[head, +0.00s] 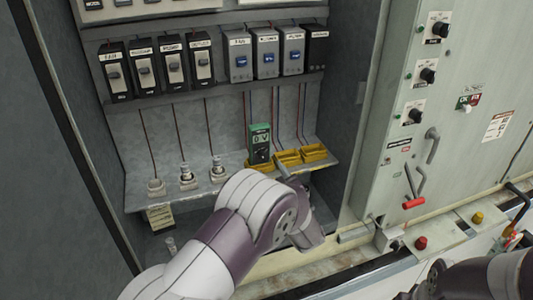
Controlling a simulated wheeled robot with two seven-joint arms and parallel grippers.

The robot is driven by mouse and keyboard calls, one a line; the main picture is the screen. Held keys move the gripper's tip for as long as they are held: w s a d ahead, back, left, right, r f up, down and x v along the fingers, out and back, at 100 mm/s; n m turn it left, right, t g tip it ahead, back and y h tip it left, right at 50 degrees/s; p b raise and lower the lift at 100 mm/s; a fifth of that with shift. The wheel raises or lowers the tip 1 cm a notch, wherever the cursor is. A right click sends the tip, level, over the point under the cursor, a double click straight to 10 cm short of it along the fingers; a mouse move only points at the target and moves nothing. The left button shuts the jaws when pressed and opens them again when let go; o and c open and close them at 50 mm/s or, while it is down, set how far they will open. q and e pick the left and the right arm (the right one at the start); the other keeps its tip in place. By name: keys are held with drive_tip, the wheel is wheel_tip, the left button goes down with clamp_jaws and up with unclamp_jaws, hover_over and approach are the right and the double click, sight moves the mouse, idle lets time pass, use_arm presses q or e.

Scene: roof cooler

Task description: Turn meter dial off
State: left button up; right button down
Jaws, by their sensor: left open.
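A green handheld meter (260,144) stands upright on the shelf inside the open cabinet. Its display seems to read 0 V, and its dial is too small to make out. My left arm reaches in from the bottom. My left gripper (286,174) is open, just below and right of the meter and apart from it as far as I can tell. The arm's wrist hides part of the shelf edge. Part of my right arm shows at the bottom right; its gripper is out of view.
Yellow trays (314,152) sit right of the meter. Several small metal-and-white fittings (187,176) stand along the shelf to the left. Labelled switch boxes (240,58) hang above, with wires running down.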

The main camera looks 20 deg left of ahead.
sight(262, 158)
use_arm(q)
drive_tip(key=p+x, duration=0.2)
drive_tip(key=x, duration=0.4)
drive_tip(key=shift+w+a, duration=0.15)
drive_tip(key=shift+a, duration=0.2)
drive_tip(key=shift+d, duration=0.2)
use_arm(e)
wheel_tip(262, 158, up, 3)
drive_tip(key=shift+f, duration=0.1)
use_arm(q)
clamp_jaws()
drive_tip(key=shift+f+b, duration=0.15)
drive_tip(key=shift+b, duration=0.55)
drive_tip(key=shift+a+n+b, duration=0.2)
drive_tip(key=shift+n+b, duration=3.9)
drive_tip(key=shift+b, duration=3.05)
use_arm(e)
wheel_tip(262, 158, down, 16)
drive_tip(key=shift+r, duration=0.25)
drive_tip(key=shift+a, duration=0.1)
use_arm(q)
unclamp_jaws()
